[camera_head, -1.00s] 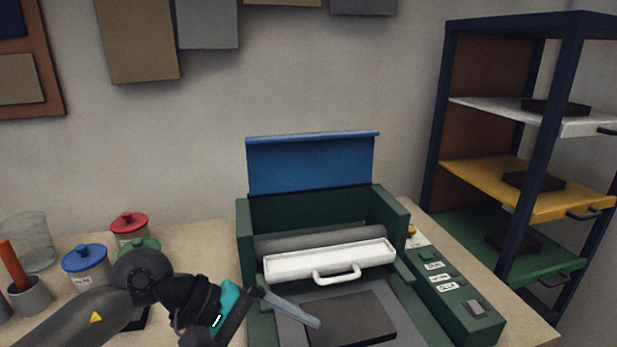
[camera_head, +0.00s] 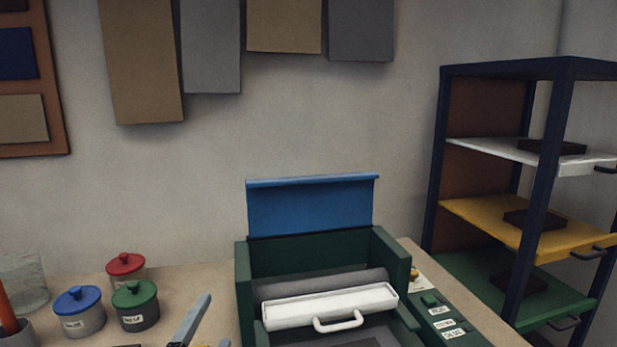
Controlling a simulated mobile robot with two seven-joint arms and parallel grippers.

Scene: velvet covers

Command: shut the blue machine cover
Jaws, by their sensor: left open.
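The blue machine cover (camera_head: 310,208) stands raised, nearly upright, at the back of the green machine (camera_head: 243,285). Its upper edge has a lighter blue lip. Below it, inside the machine, are a grey roller and a white tray (camera_head: 328,306) with a white handle. My left gripper (camera_head: 205,338) shows only in part at the bottom edge, left of the machine. It is open and apart from the cover, lower and nearer to me. The rest of my left arm is out of frame. My right gripper is not in view.
Lidded jars, blue (camera_head: 79,312), green (camera_head: 135,306) and red (camera_head: 126,268), stand on the table left of the machine. A button panel (camera_head: 440,318) is on its right. A dark shelf rack (camera_head: 437,160) stands at the right. The wall space above the cover is clear.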

